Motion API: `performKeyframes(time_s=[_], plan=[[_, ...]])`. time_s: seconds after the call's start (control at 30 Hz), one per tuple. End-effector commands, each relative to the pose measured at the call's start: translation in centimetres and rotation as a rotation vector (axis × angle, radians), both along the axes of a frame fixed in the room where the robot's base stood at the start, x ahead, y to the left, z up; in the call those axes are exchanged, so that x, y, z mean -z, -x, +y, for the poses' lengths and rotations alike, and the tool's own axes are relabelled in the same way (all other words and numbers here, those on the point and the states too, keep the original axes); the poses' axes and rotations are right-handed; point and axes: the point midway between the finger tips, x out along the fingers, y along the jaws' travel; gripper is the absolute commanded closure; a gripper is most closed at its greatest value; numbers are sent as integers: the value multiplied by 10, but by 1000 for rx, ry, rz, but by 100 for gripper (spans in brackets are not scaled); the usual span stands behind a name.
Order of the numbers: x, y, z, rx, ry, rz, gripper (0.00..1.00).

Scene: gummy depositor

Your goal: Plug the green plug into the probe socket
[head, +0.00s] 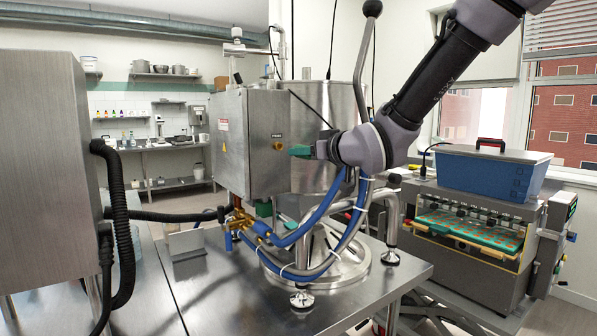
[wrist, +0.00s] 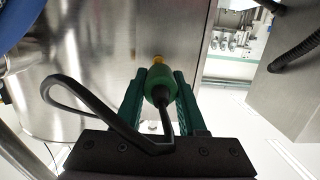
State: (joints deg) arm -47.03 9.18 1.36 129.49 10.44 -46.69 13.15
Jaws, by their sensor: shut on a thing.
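The green plug (wrist: 158,88) is held between the two green fingers of my gripper (wrist: 158,76) in the wrist view, with its black cable looping back to the left. Its front end points at the brass probe socket (wrist: 158,60) and lies in line with it. Whether they touch or the plug has entered cannot be told. In the head view my gripper (head: 293,150) is just right of the brass socket (head: 277,145) on the steel box (head: 240,145). The plug itself is hidden by the fingers there.
A round steel vessel (head: 330,105) stands behind the box. Blue hoses (head: 310,235) run below my gripper to brass fittings (head: 243,222). A lever (head: 365,60) rises behind my arm. A blue tub (head: 485,172) sits on the machine at right. Open steel tabletop (head: 205,290) lies in front.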

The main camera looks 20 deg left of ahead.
Motion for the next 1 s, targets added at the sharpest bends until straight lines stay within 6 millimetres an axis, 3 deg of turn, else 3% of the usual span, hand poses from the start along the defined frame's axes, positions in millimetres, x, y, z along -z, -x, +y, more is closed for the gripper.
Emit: performKeyframes(time_s=[0.47, 1.0], plan=[[-2, 0, -1, 1, 1, 0, 100], [-1, -34, 39, 1, 1, 1, 100]])
